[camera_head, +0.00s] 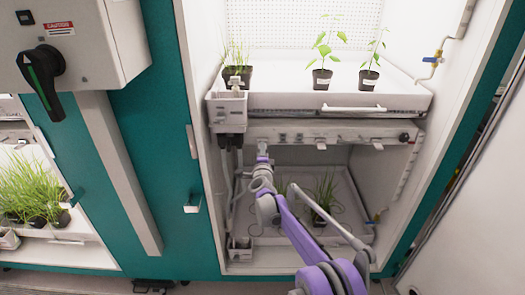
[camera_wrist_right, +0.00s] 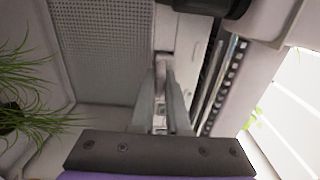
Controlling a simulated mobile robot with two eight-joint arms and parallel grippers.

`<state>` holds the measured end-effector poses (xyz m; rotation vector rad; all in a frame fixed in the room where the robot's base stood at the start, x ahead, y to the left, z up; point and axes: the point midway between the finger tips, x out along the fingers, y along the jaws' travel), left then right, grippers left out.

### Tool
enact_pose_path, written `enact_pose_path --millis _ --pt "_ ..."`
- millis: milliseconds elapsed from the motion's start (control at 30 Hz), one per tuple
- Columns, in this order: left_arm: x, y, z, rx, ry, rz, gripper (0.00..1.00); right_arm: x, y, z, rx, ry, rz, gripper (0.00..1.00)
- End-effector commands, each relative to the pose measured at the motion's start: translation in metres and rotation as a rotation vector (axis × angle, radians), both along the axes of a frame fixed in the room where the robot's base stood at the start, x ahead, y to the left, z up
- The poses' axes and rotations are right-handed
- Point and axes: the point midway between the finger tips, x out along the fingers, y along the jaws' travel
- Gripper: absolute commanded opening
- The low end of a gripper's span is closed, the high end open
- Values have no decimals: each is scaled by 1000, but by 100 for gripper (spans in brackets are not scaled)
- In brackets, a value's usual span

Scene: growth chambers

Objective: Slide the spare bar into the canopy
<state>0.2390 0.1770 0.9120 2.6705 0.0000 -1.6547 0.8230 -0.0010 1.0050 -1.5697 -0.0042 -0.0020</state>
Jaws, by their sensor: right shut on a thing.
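The canopy (camera_head: 345,132) is the pale panel under the upper shelf of the open chamber, with small pull tabs along its front edge. My right gripper (camera_head: 262,157) reaches up to the left part of this edge. In the right wrist view its fingers (camera_wrist_right: 164,100) are shut on a pale end piece (camera_wrist_right: 162,64), which looks like the end of the spare bar. The rest of the bar is hidden, so I cannot tell how far it sits inside the canopy. My left gripper is not in view.
Potted seedlings (camera_head: 322,75) stand on the upper tray (camera_head: 345,102). A grey box (camera_head: 227,108) hangs close to the left of the gripper. A teal frame (camera_head: 170,150) borders the opening.

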Motion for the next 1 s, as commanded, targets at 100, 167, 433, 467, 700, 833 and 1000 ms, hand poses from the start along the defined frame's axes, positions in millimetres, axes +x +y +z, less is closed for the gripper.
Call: enact_pose_path --millis 100,167,433,467,700,833,1000 --pt "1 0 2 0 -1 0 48 4 0 1 0 -1 -1 0" --pt "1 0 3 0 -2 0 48 6 0 1 0 -1 -1 0" --pt "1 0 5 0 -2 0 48 11 0 1 0 -1 -1 26" --pt "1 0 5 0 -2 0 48 11 0 1 0 0 -1 31" --pt "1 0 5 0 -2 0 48 10 0 0 0 0 -1 48" --pt "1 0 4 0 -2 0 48 10 0 0 0 0 0 48" --pt "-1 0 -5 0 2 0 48 -2 0 -2 0 1 0 48"
